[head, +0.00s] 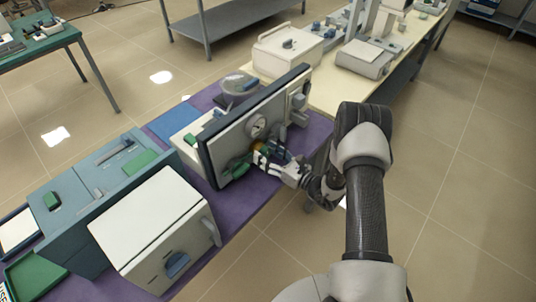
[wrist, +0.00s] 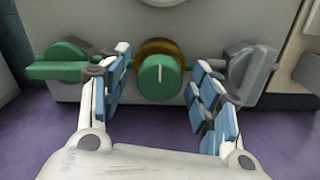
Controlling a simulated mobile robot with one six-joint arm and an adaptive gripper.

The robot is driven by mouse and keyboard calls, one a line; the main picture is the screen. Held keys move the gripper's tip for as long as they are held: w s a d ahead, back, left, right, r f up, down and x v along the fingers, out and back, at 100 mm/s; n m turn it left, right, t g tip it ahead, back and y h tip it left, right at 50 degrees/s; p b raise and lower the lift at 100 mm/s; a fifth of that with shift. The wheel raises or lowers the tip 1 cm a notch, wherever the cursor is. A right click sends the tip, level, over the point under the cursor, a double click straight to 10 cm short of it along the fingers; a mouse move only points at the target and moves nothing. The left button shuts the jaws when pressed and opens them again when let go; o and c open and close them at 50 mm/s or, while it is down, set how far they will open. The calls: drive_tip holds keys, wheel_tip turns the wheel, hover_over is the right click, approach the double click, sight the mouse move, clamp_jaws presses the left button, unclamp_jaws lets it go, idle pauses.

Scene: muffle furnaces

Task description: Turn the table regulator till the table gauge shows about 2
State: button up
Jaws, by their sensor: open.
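The table regulator (wrist: 159,82) is a round green knob with a brass collar on a pale panel, and its white mark points about straight up in the wrist view. My gripper (wrist: 160,72) is open, with one blue-padded finger on each side of the knob and gaps between. In the head view my gripper (head: 270,158) is at the panel's front and mostly hides the knob. The table gauge (head: 257,126) is a round pale dial above it; its reading is too small to tell. Only its lower rim shows in the wrist view (wrist: 160,14).
A green lever (wrist: 68,62) is left of the knob, close to my left finger. A grey lever (wrist: 247,72) is at right, close to my right finger. The panel stands on a purple-topped bench (head: 252,192). A white furnace (head: 152,222) stands at left.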

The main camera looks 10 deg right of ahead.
drive_tip(key=v, duration=1.2)
idle(1.2)
drive_tip(key=s+a+r+n+g+y, duration=0.2)
drive_tip(key=a+r+n+g, duration=0.35)
drive_tip(key=r, duration=0.25)
drive_tip(key=s+a+r+n+g+y, duration=0.2)
drive_tip(key=s+a+r+n+g, duration=0.15)
drive_tip(key=a+r+n, duration=0.3)
drive_tip(key=s+a+r+n+g+h, duration=0.4)
drive_tip(key=s+r+n+g, duration=0.25)
drive_tip(key=s+n, duration=0.3)
drive_tip(key=s+d+r+n+t+h, duration=0.5)
drive_tip(key=s+d+r+n+h, duration=0.3)
drive_tip(key=s+n+h, duration=0.1)
drive_tip(key=shift+s+d+t+h, duration=0.25)
drive_tip(key=shift+s+t+h, duration=0.1)
drive_tip(key=shift+s+h, duration=0.55)
